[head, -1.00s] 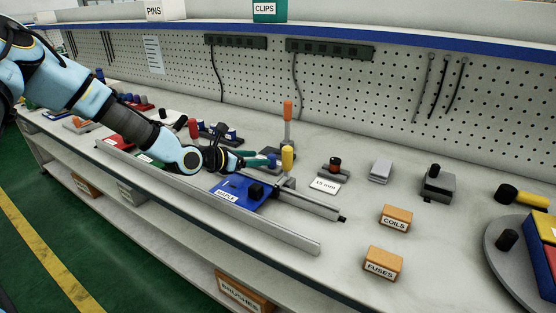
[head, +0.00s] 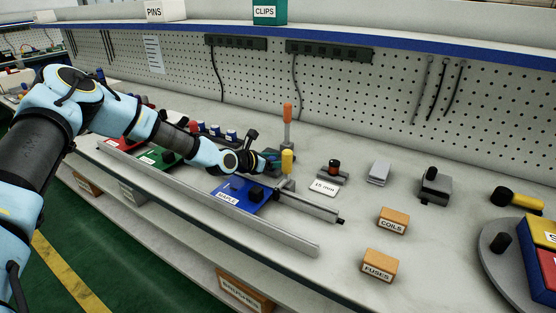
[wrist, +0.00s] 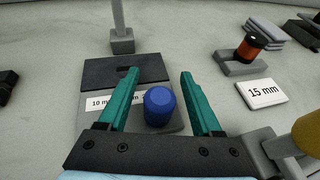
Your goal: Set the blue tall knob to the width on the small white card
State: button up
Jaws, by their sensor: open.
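The blue tall knob (wrist: 160,106) stands on a grey sliding base in the wrist view, with a dark slotted block (wrist: 125,70) behind it. A white strip (wrist: 96,102) on the base starts with "10 m"; the left finger covers part of it. The small white card (wrist: 262,93) reads "15 mm"; it also shows in the head view (head: 326,187). My gripper (wrist: 158,74) is open, with its teal fingers on either side of the blue knob and a gap to each. In the head view my gripper (head: 271,159) largely hides the knob.
A yellow knob (head: 288,162) stands close right of my gripper. An orange-topped post (head: 287,112) rises behind. A black-and-orange spool (head: 334,166) sits by the card. A blue plate (head: 228,197) and a long rail (head: 210,199) lie in front.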

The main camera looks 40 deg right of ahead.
grip_shut()
dwell(0.3)
dwell(1.0)
